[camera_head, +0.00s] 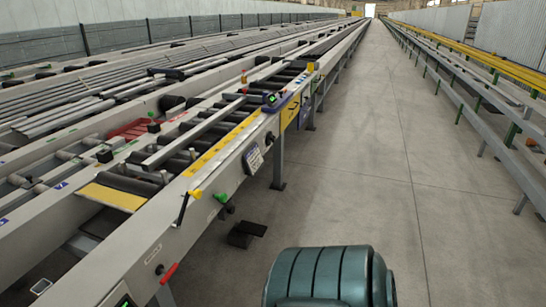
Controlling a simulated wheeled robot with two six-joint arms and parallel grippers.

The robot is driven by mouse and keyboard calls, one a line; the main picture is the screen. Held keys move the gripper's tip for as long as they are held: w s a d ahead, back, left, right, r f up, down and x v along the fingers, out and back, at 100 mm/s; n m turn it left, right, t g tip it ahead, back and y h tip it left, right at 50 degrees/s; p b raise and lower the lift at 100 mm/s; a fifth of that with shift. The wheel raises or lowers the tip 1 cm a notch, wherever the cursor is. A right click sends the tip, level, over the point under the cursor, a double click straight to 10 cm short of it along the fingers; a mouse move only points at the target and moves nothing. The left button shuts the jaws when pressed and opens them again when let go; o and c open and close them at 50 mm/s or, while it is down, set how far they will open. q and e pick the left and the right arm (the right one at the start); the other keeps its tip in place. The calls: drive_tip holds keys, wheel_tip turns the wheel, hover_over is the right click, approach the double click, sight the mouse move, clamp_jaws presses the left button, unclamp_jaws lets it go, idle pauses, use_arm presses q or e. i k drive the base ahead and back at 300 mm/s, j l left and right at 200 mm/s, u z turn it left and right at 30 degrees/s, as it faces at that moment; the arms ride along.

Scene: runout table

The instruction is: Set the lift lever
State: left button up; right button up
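A lever with a yellow knob (194,194) and a thin dark rod is on the side of the runout table (140,255), its rod tilted down to the left from the knob. A red-handled lever (168,273) sits lower on the same side panel, slanting down to the left. The frames do not show clearly which of the two is the lift lever; any label text is too small to read. Neither of my grippers is in view, and nothing is seen touching either lever.
A green knob (221,197) and a label plate (253,158) are on the table's side. A black pedal (246,231) is on the floor beside it. A blue-grey device (272,101) sits on the rail further back. The grey floor aisle (365,150) to the right is clear.

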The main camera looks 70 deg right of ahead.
sight(222, 199)
drive_tip(key=z, duration=1.95)
